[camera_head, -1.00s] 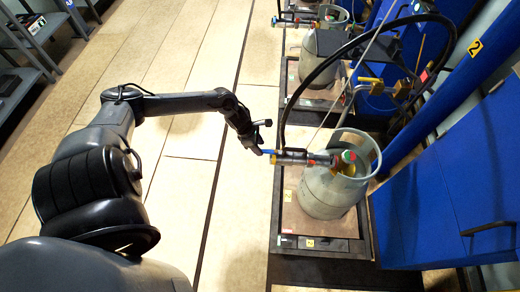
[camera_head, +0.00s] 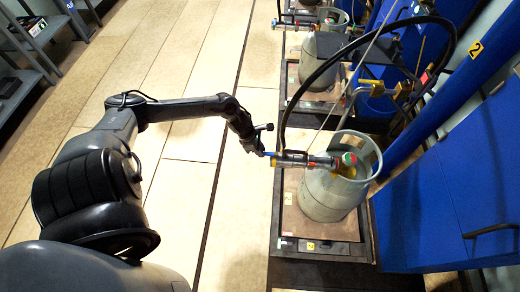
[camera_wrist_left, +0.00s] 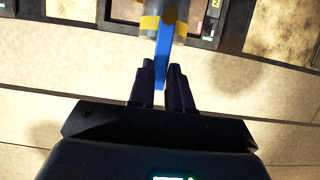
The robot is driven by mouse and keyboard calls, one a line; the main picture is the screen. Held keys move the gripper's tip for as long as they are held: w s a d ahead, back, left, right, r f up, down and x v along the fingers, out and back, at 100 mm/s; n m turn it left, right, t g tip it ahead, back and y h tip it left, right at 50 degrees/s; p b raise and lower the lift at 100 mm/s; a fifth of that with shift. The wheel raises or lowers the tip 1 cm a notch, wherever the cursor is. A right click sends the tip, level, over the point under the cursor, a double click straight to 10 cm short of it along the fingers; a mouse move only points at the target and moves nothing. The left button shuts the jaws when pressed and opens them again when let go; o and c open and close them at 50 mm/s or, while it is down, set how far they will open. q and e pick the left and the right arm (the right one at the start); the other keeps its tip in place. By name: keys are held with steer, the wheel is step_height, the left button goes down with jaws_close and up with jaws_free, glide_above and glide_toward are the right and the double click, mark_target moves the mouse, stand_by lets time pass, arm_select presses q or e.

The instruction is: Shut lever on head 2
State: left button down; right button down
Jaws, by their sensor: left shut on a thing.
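The filling head (camera_head: 297,159), a grey and orange fitting, sits at the valve of a grey gas cylinder (camera_head: 325,199) beside the yellow "2" label. Its blue lever sticks out to the left towards my gripper. In the left wrist view the blue lever (camera_wrist_left: 163,55) runs down from a yellow collar (camera_wrist_left: 163,24) to between my fingers. My left gripper (camera_head: 261,153) is shut on the lever's end; the fingers (camera_wrist_left: 162,80) lie on both sides of it. My right gripper is not in view.
The cylinder stands on a scale platform (camera_head: 289,225) with a dark frame. A black hose (camera_head: 312,82) arches above the head. A second cylinder (camera_head: 322,68) stands on the scale behind.

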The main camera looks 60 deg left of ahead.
arm_select(q)
steer(key=shift+s+d+r+n+p, duration=0.15)
steer(key=shift+s+d+n+p, duration=0.15)
steer(key=shift+n+p, duration=0.4)
steer(key=shift+w+d+n+g+y+p, duration=0.2)
steer(key=shift+w+d+n+y+p, duration=0.55)
steer(key=shift+d+n+p, duration=1.55)
steer(key=shift+w+d+n+g+y+p, duration=0.2)
steer(key=shift+d+n+y+p, duration=0.35)
steer(key=shift+n+y+p, duration=1.85)
steer(key=shift+w+d+n+g+h+p, duration=0.3)
steer(key=shift+d+n+p, duration=1.1)
steer(key=shift+n, duration=2.3)
steer(key=shift+w+y, duration=0.1)
steer(key=shift+y, duration=0.25)
steer(key=c, duration=1)
jaws_free()
steer(key=shift+c, duration=0.2)
